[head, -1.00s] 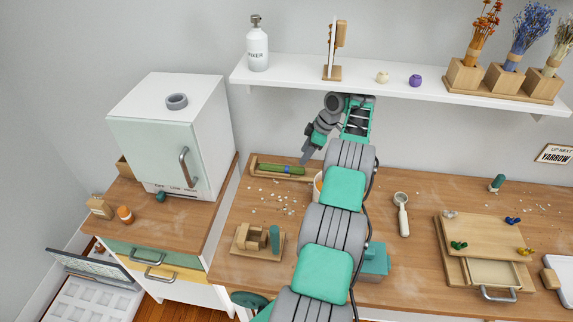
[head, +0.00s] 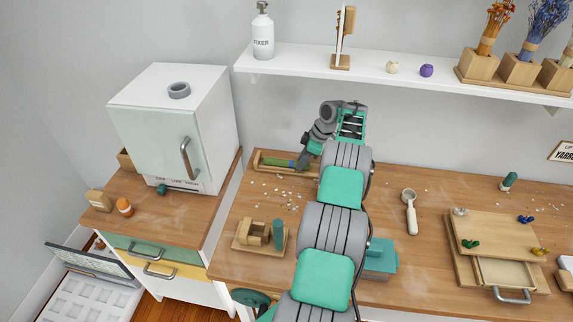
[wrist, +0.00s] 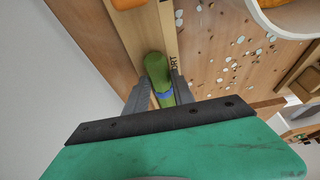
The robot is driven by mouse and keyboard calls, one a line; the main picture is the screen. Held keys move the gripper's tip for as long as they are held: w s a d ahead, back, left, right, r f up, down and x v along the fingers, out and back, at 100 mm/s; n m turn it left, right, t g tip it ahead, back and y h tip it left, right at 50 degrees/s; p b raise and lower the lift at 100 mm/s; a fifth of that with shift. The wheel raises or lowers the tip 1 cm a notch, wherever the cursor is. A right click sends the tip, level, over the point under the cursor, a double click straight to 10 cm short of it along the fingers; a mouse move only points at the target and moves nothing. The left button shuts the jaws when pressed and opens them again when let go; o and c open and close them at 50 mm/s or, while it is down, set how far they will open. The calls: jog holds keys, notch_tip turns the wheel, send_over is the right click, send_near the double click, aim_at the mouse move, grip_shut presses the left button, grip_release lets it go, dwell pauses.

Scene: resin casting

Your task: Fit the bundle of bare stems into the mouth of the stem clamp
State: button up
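The bundle of bare stems (head: 278,162), green with a blue band, lies in a long wooden tray (head: 257,167) at the back left of the bench. In the wrist view the bundle (wrist: 157,66) runs between the two dark fingers of my gripper (wrist: 160,84), with the blue band close to them. The fingers are very near its sides; I cannot tell whether they grip it. In the head view my gripper (head: 303,163) is at the bundle's right end. A wooden fixture (head: 256,233) with a teal post, apparently the stem clamp, stands on the bench nearer the front.
White bits (head: 283,193) lie scattered between tray and fixture. A shelf (head: 350,69) hangs above the back of the bench. A white cabinet (head: 150,130) stands left. A spoon-like tool (head: 410,212) and a wooden board (head: 490,235) lie right of my arm.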

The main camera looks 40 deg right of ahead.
grip_shut()
dwell(0.3)
